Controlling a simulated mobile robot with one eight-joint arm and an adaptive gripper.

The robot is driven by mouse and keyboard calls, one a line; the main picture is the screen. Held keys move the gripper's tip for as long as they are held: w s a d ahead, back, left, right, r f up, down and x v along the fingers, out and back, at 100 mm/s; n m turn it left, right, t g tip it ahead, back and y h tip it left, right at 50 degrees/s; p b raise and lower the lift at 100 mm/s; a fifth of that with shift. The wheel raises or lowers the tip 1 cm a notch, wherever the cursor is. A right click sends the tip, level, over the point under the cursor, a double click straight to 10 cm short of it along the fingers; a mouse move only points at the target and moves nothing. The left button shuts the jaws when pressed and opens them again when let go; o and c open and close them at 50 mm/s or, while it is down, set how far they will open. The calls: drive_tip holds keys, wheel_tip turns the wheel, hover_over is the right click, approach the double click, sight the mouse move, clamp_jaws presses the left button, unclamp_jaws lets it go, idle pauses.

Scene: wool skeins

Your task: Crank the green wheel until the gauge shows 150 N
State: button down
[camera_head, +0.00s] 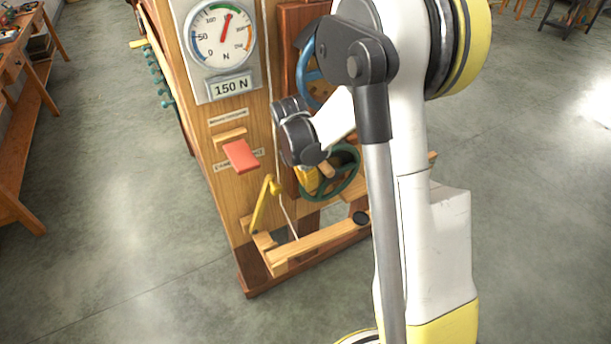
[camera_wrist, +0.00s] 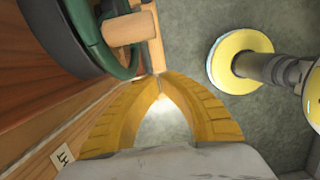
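The green wheel (camera_head: 347,190) is low on the wooden stand, partly hidden by my arm. It also shows at the upper left in the wrist view (camera_wrist: 85,30), with its wooden crank handle (camera_wrist: 130,29) sticking out. My gripper (camera_wrist: 160,77) has yellow fingers that meet at the tips with nothing visible between them. The tips are below the handle in the wrist view and appear apart from it. The gauge (camera_head: 221,42) is at the stand's top; its red needle points up, slightly right, near the green band.
A blue wheel (camera_head: 308,75) is above the green one, partly behind my arm. A red paddle (camera_head: 241,156) and a yellow lever (camera_head: 260,208) stick out from the stand. A wooden beam (camera_head: 318,243) runs low in front. Open floor surrounds the stand; a workbench (camera_head: 20,150) is at left.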

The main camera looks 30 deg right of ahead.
drive_tip(key=d, duration=0.3)
drive_tip(key=shift+d+b, duration=0.4)
drive_tip(key=shift+r, duration=0.1)
drive_tip(key=shift+w+d+r+p, duration=0.1)
drive_tip(key=shift+d+r+p, duration=0.25)
drive_tip(key=shift+d+r, duration=0.4)
drive_tip(key=shift+d+f, duration=0.1)
drive_tip(key=shift+f, duration=0.1)
drive_tip(key=a+f+b, duration=0.1)
drive_tip(key=a+b, duration=0.1)
drive_tip(key=a, duration=0.2)
wheel_tip(320, 180, up, 10)
drive_tip(key=p, duration=0.4)
drive_tip(key=shift+a+f, duration=0.15)
drive_tip(key=shift+f, duration=0.05)
